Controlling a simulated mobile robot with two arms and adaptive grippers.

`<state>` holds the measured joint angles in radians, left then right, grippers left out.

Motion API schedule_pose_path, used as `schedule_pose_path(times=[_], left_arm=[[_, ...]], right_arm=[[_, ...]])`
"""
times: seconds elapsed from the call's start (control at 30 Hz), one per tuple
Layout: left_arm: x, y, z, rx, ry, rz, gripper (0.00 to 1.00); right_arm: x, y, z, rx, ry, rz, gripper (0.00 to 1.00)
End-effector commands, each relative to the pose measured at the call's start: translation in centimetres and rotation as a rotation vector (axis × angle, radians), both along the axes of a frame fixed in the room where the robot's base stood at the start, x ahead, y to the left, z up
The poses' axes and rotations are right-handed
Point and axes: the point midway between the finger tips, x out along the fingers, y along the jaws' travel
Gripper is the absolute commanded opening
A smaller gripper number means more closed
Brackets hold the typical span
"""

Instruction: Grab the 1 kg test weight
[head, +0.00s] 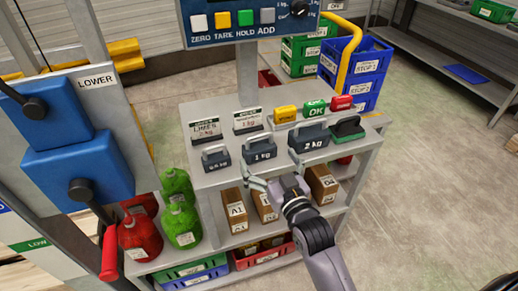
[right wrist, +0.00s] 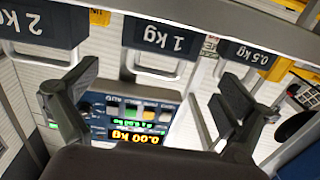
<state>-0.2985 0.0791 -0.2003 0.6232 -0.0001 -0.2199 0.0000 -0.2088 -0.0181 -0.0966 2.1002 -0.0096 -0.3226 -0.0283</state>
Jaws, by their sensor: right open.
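The 1 kg test weight (head: 262,153) is a dark blue-grey block with a pale handle on top, upright on the grey shelf top (head: 207,117). It stands between the 0.5 kg weight (head: 215,161) and the 2 kg weight (head: 309,141). My right gripper (head: 272,183) is open and empty in front of the 1 kg weight, near the shelf's front edge. In the right wrist view, upside down, the 1 kg weight (right wrist: 160,38) and its handle lie beyond the gap between the open fingers (right wrist: 158,85). My left gripper is not in view.
Two label cards and yellow, green and red blocks (head: 314,108) stand behind. Brown boxes (head: 237,211) sit on the shelf below. A scale panel (head: 250,20) rises behind. Green and red jugs stand left.

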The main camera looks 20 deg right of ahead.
Motion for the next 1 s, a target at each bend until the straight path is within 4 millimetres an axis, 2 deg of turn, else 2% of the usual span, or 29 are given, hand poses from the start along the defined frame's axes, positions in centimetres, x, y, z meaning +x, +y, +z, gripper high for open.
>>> schedule_pose_path(times=[0.27, 0.4, 0.57, 0.83, 1.0], left_arm=[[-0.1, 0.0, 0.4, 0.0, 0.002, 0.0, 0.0], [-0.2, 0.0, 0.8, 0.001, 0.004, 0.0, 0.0], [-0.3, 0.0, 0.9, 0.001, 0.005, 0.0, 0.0], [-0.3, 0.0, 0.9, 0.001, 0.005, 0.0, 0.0], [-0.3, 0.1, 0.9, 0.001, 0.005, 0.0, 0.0]], right_arm=[[2.3, 0.1, 0.1, -0.001, 0.0, 0.0, 0.98], [4.5, 0.1, 0.1, -0.001, -0.002, 0.0, 0.98], [6.3, 0.3, 0.0, -0.001, -0.001, 0.0, 0.98], [6.6, 0.3, -0.2, 0.0, 0.0, 0.0, 0.98], [6.6, 0.3, -0.2, 0.0, 0.001, 0.0, 0.88]])
